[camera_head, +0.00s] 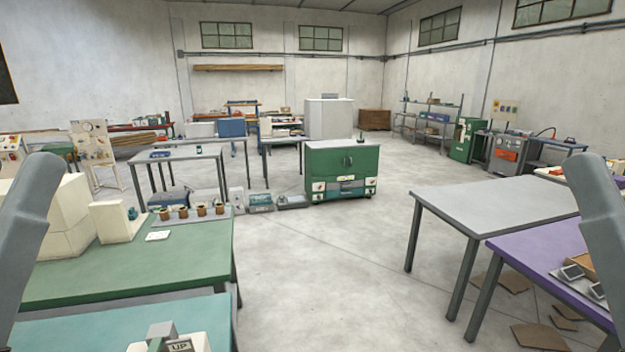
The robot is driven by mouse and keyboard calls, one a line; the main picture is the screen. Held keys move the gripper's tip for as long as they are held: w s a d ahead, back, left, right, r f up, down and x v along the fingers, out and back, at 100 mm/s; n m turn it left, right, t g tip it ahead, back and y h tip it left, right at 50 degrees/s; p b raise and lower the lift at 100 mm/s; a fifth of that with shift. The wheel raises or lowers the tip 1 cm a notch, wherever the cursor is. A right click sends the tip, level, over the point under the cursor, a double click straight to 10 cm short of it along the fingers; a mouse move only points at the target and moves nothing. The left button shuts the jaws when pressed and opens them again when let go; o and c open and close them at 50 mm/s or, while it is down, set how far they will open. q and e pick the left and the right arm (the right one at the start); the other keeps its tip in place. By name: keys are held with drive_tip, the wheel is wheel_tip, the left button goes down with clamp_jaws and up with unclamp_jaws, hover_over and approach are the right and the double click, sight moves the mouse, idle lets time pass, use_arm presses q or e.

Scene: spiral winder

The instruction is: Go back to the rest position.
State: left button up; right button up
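A grey link of my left arm shows at the left edge of the head view, and a grey link of my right arm shows at the right edge. Neither gripper is in view, so I cannot see whether they are open or holding anything. A green-topped table (130,266) stands at the left with a row of several brown spools (182,213) and a pale machine body (112,222) on it.
A teal surface (75,328) at the lower left bears a small labelled device (180,345), cut off below. A grey table (500,203) and a purple table (530,258) stand at the right. A green cabinet (340,160) stands mid-room. The central floor is clear; brown scraps (540,336) lie lower right.

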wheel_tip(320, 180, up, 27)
drive_tip(key=p, duration=2.3)
drive_tip(key=shift+p, duration=0.3)
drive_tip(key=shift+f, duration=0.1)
